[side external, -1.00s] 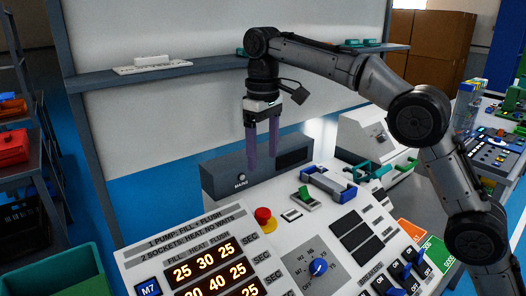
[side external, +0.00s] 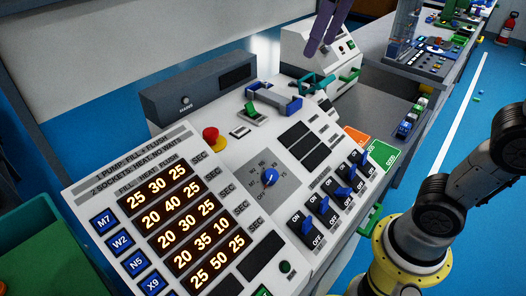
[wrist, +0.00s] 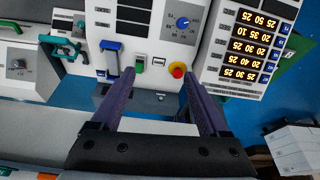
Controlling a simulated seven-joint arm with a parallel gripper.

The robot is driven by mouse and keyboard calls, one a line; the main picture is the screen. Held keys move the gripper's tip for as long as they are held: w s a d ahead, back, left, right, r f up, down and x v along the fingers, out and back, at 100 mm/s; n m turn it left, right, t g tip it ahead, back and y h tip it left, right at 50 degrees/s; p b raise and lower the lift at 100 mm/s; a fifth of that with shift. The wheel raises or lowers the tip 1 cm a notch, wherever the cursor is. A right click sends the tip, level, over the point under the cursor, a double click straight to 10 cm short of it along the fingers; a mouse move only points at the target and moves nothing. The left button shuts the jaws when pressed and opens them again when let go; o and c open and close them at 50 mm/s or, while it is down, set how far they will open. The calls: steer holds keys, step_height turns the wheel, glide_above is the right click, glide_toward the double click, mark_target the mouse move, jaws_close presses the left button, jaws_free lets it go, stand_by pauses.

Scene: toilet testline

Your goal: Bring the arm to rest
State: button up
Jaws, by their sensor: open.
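My gripper (side external: 320,48) shows at the top edge of the side view, only its dark purple fingers in sight. The fingers point down and hang in front of a white machine at the back. The wrist view shows my gripper (wrist: 158,75) open, the two fingers well apart with nothing between them. Past the fingertips lies the white control panel (side external: 225,150) with a green switch (wrist: 140,65) and a red button (wrist: 177,70). In the side view a lower part of my arm stands at the right; the links between it and the gripper are out of frame.
The panel carries a blue knob (side external: 270,177), blue breaker switches (side external: 345,193) and a lit number display (side external: 190,220). A grey box (side external: 200,85) stands behind it. A green bin (side external: 40,220) is at the left. A grey bench (side external: 385,105) lies at the right.

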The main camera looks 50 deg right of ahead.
steer(key=s+d+f+t, duration=0.1)
steer(key=s+f, duration=0.4)
steer(key=f, duration=0.3)
steer(key=s+d+f+m+t, duration=0.1)
steer(key=s+f, duration=0.5)
steer(key=f, duration=0.3)
steer(key=shift+s, duration=0.3)
